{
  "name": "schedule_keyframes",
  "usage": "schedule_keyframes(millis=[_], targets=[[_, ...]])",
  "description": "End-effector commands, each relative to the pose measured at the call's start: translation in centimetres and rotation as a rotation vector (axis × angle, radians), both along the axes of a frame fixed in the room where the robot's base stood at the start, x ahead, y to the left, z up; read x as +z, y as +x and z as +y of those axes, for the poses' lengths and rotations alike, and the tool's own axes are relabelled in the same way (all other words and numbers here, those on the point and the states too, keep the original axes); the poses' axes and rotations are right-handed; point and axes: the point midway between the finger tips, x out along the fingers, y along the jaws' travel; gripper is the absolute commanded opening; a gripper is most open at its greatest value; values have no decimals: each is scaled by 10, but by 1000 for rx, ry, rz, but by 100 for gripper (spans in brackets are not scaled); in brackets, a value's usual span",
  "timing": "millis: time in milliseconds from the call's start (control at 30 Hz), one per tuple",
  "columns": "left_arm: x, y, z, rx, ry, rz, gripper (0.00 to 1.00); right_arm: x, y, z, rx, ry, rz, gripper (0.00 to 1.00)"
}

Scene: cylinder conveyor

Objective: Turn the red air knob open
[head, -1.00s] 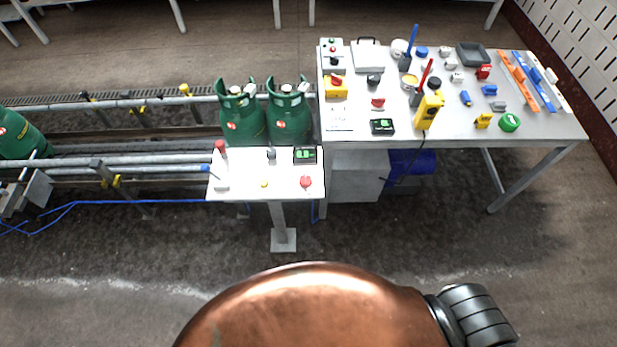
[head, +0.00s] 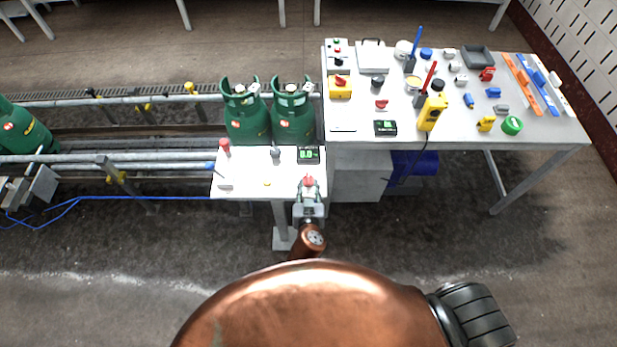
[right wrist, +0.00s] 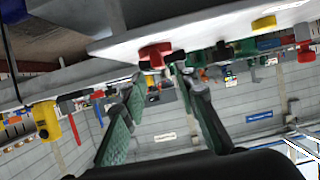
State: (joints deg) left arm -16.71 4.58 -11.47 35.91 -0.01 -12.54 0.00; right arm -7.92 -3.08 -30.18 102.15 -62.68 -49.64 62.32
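A red knob (head: 309,181) sits near the front right corner of a small white panel (head: 240,182) on a post. My right gripper (head: 308,191) has come up from below in the head view and is at this knob, partly covering it. In the right wrist view the red knob (right wrist: 155,54) shows under the tilted panel, at the gap between the two fingertips of my right gripper (right wrist: 160,72). The fingers are apart. I cannot tell whether they touch the knob. My left gripper is not in view.
A cluttered white table (head: 455,128) is at the right. Floor in front is free.

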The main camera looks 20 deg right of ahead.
Motion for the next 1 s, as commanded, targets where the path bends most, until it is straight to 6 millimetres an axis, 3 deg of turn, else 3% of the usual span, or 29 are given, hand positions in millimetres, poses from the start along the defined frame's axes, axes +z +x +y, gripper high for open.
schedule_keyframes(millis=[300,700,1000], targets=[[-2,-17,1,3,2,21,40,-18,40,-11,2,-2,1,28],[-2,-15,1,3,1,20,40,-21,47,-14,2,-1,1,28],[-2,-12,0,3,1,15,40,-21,47,-13,2,-1,2,7]])
